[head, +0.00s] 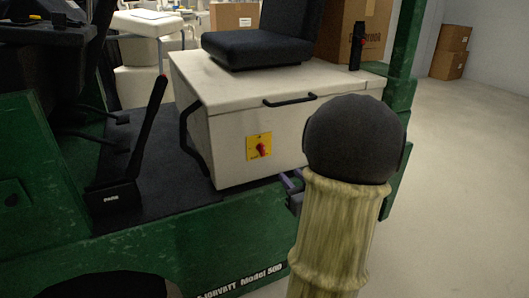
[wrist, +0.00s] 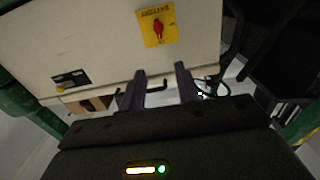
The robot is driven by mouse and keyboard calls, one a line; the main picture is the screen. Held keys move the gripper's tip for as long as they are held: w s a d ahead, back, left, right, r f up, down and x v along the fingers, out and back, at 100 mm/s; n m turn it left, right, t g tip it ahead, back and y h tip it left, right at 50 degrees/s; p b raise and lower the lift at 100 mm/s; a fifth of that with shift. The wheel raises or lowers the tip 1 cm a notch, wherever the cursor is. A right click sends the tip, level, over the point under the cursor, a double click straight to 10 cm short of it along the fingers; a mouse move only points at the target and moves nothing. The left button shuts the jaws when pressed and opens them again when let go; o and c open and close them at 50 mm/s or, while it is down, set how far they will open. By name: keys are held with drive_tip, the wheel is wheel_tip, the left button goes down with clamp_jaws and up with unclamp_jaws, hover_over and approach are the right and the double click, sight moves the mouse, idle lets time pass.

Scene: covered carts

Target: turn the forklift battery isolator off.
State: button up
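The isolator is a red rotary knob (head: 262,149) on a yellow plate (head: 252,142), fixed to the front face of the off-white seat box (head: 225,150). In the wrist view the red knob (wrist: 157,28) and the yellow plate (wrist: 168,17) are near the top, beyond my fingertips. My gripper (head: 291,187) shows in the head view as purple-grey fingers, partly hidden behind my arm, right of and below the knob. In the wrist view my gripper (wrist: 160,75) has its two dark fingers apart with nothing between them. It is clear of the knob.
A black lid handle (head: 290,100) sits on the box's front edge, and a bent black handle (head: 190,140) at its left corner. A black lever (head: 150,130) rises from the dark floor mat. The seat (head: 262,40) stands above; green posts and chassis surround the box. Open floor lies right.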

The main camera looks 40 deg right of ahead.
sight(264, 147)
drive_tip(key=shift+w, duration=0.15)
drive_tip(key=b+x, duration=0.3)
drive_tip(key=x, duration=1.4)
drive_tip(key=shift+d+f, duration=0.1)
clamp_jaws()
